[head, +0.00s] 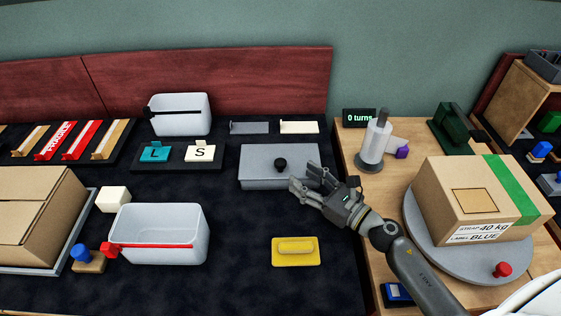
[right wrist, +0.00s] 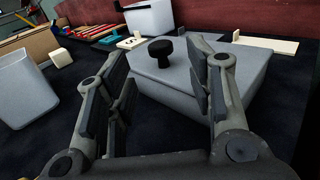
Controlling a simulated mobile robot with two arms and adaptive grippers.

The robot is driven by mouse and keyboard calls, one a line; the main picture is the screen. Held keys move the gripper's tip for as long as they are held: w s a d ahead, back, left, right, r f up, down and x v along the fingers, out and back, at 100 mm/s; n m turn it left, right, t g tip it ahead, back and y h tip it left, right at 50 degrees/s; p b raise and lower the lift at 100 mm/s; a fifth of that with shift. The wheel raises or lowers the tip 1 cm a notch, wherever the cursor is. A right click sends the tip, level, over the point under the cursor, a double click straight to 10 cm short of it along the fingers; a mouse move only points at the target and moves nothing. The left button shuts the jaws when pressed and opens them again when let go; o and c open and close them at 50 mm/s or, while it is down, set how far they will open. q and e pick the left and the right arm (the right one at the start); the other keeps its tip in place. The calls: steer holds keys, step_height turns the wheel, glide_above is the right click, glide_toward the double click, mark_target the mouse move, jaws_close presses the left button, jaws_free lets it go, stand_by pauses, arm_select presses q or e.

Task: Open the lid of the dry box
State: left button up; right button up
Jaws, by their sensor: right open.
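The dry box is a low grey box (head: 262,178) on the dark mat, and its flat lid is shut. A black round knob (head: 281,164) stands up from the lid. My right gripper (head: 305,178) is at the box's right side in the head view. In the right wrist view the open fingers of my right gripper (right wrist: 165,95) point toward the box (right wrist: 185,85), with the black knob (right wrist: 160,50) seen between them and beyond the fingertips. The fingers appear apart from the knob. My left gripper is in neither view.
A clear bin with a red bar (head: 155,245) stands left of the box, and a yellow block with a handle (head: 295,251) lies in front. A cardboard box (head: 465,200) sits on a grey turntable at right. Dark mat between these is clear.

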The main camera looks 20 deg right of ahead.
mark_target(284, 163)
steer(key=p+x, duration=0.1)
steer(key=x, duration=0.7)
steer(key=shift+w+a+p, duration=0.25)
steer(key=shift+w+p, duration=0.05)
steer(key=shift+w, duration=0.1)
steer(key=shift+c, duration=0.5)
jaws_close()
